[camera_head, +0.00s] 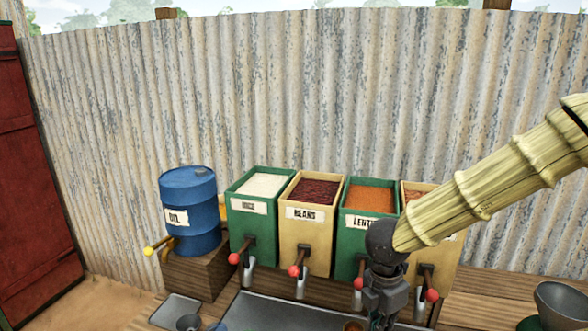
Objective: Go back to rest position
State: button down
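My gripper (385,300) hangs pointing down at the lower right of the middle, at the end of my arm, which comes in from the right edge. It is in front of the green lentils dispenser (352,225) and the yellow dispenser (416,190) right of it, and hides parts of both. Its fingertips are at the bottom edge of the picture, so I cannot tell whether they are open or shut. I see nothing clearly held in it.
A green dispenser (258,218) with white grain and a yellow beans dispenser (307,240) stand left of the lentils. All have red-knobbed levers. A blue oil drum (190,235) stands on a wooden block. A metal tray (270,312) lies in front; a bowl (562,302) stands right.

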jog(key=s+d+f+n+t+h+b, duration=0.1)
jog(key=s+d+f+n+b, duration=0.15)
jog(key=f+n, duration=0.6)
jog(key=s+d+f+n+h+b, duration=0.1)
jog(key=s+d+f+n, duration=0.15)
jog(key=f+n, duration=0.65)
jog(key=s+d+f+n+t+h+b, duration=0.1)
jog(key=s+d+f+n, duration=0.15)
jog(key=f+n, duration=0.65)
jog(key=s+a+f+n+g+y+b, duration=0.1)
jog(key=s+a+f+n+y, duration=0.1)
jog(key=s+f+n, duration=0.7)
jog(key=s+a+f+n+g+y+b, duration=0.1)
jog(key=s+f+n+y+b, duration=0.1)
jog(key=s+f+n, duration=0.7)
jog(key=s+n, duration=0.2)
jog(key=n, duration=0.1)
jog(key=shift+s+a+f+n+b, duration=0.15)
jog(key=shift+s+a+n+b, duration=0.1)
jog(key=shift+a+n+b, duration=0.1)
